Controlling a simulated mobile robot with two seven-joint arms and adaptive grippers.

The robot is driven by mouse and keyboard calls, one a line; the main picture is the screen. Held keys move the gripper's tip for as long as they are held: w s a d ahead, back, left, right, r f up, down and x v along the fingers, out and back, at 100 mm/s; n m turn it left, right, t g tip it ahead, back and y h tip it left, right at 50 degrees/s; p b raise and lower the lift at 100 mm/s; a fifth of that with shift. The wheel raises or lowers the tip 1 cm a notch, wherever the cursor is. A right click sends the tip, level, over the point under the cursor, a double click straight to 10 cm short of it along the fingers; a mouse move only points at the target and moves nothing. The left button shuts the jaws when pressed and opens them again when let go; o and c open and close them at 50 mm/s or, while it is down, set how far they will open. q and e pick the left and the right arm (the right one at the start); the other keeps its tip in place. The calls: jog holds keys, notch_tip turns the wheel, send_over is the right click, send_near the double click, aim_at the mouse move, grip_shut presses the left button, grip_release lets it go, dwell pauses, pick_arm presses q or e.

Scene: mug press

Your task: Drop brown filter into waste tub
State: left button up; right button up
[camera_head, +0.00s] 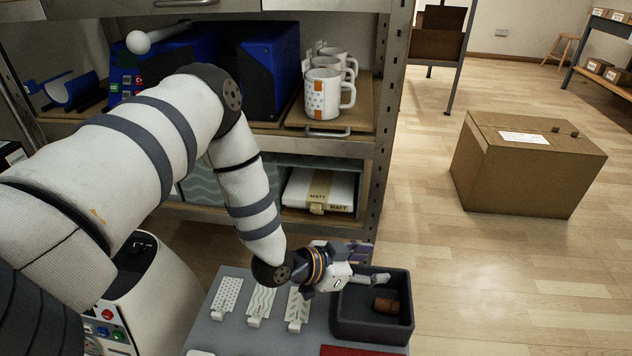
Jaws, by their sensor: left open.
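The brown filter (385,305), a small roll shape, lies inside the dark waste tub (345,328) toward its right side. My left gripper (378,279) is over the back part of the tub, a little behind the filter in the picture. Its fingers are open and seem apart from the filter, with nothing seen between them. My right gripper is out of view.
The tub stands on a grey tray top (232,318) beside several patterned strips (262,302). A red piece (355,351) shows at the front edge. Shelves with mugs (322,94) stand behind. A cardboard box (520,165) sits on the floor at right.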

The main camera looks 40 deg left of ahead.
pick_arm(q)
jog(key=v, duration=1.2)
